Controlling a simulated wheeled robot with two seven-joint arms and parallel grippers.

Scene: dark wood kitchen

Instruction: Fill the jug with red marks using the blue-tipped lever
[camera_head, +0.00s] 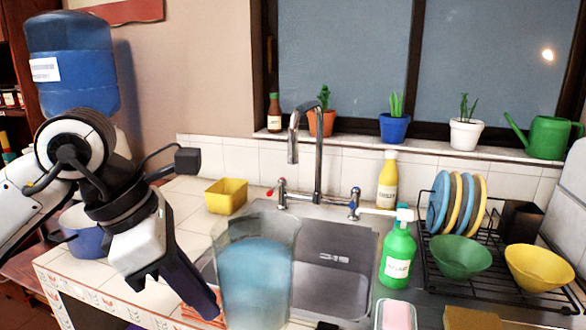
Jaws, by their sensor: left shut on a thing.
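A clear jug (257,275) with bluish water in it, its surface a little below the rim, is at the front left of the sink. No red marks can be made out on its visible side. My left gripper (212,308) is shut on the jug at its left side; the fingertips are partly hidden. The blue-tipped lever (354,204) stands right of the tall metal faucet (318,150). The red-tipped lever (281,192) stands left of it. No stream shows below the spout. My right gripper is not in view.
The sink (335,265) lies behind and right of the jug. A green soap bottle (398,255) and a yellow bottle (387,182) stand right of it. A dish rack (440,270) is farther right. A yellow tub (226,197) sits on the left counter.

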